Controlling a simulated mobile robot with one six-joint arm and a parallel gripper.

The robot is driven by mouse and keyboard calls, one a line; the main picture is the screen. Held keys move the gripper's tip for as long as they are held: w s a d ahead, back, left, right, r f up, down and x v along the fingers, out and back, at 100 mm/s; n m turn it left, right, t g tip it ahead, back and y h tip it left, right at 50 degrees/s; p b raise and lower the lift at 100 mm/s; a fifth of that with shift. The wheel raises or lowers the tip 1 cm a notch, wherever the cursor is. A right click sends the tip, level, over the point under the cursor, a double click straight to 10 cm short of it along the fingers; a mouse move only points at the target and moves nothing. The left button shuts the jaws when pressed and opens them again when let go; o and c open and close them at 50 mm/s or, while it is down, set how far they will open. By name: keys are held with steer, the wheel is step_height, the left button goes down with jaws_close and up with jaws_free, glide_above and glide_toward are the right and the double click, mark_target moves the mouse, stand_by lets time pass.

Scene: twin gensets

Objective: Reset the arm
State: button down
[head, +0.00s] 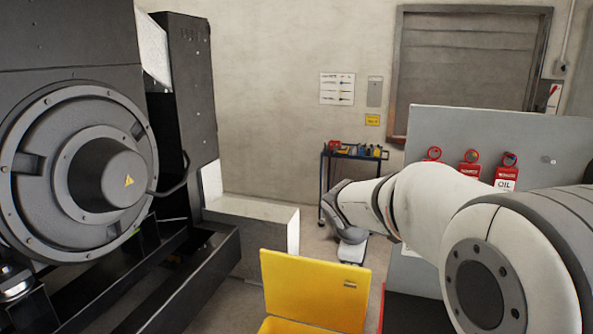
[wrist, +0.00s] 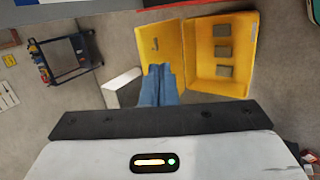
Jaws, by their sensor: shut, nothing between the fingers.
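My arm (head: 430,205) reaches from the right side of the head view toward the middle, with its wrist bent down above the floor. In the wrist view my gripper (wrist: 160,72) shows as two blue fingers pressed together with nothing between them. The fingertips appear in front of the open yellow box (wrist: 195,55). I cannot tell how high above the floor they are. In the head view the fingers are not clearly visible.
A grey panel (head: 555,140) with red tags stands behind my arm. A pale plinth (head: 255,220), a large dark genset (head: 75,50) and a tool cart (head: 355,155) are around.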

steer(key=s+f+m+g+y+b, duration=0.1)
steer(key=s+f+m, duration=0.2)
steer(key=s, duration=1)
steer(key=s+f+m+g+y+b, duration=0.1)
steer(key=s+f+m+y, duration=0.1)
steer(key=s+m, duration=0.8)
steer(key=s+f, duration=0.1)
steer(key=s, duration=0.3)
steer(key=shift+s+b, duration=0.2)
steer(key=shift+b, duration=0.1)
steer(key=shift+d, duration=0.2)
